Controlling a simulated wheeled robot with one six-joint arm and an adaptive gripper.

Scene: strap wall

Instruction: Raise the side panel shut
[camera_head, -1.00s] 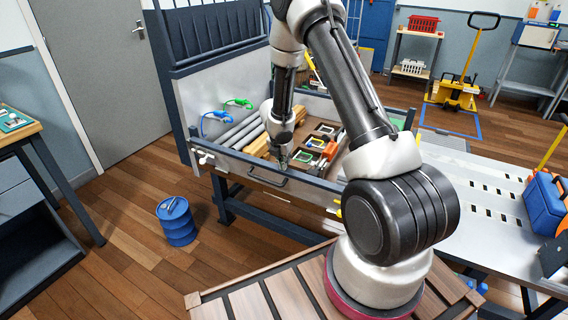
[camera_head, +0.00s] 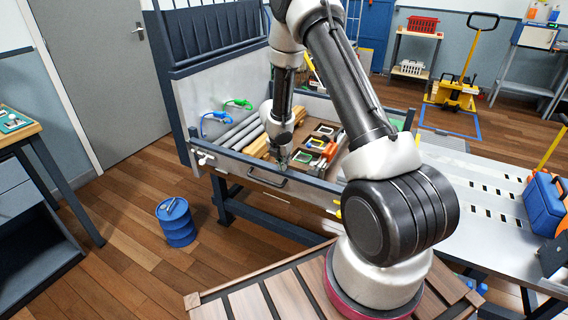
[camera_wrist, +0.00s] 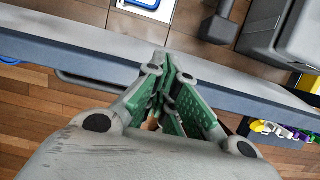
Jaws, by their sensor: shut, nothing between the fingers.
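The side panel (camera_head: 238,163) is a long grey board with a dark blue rim along the front of the blue-framed bench. A dark bar handle (camera_head: 268,180) is on its outer side. The handle also shows in the wrist view (camera_wrist: 88,83), left of the fingers, below the panel's grey-blue edge (camera_wrist: 60,45). The panel's exact tilt is hard to judge. My gripper (camera_head: 283,163) is shut and empty, pointing down at the panel near the handle. In the wrist view its green fingers (camera_wrist: 166,66) overlap the edge; contact cannot be told.
Behind the panel lie grey pipes (camera_head: 238,130), wooden bars (camera_head: 256,146) and several small framed items. A blue drum (camera_head: 176,222) stands on the floor at front left. A grey worktop (camera_head: 480,200) extends right. The floor between drum and bench is clear.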

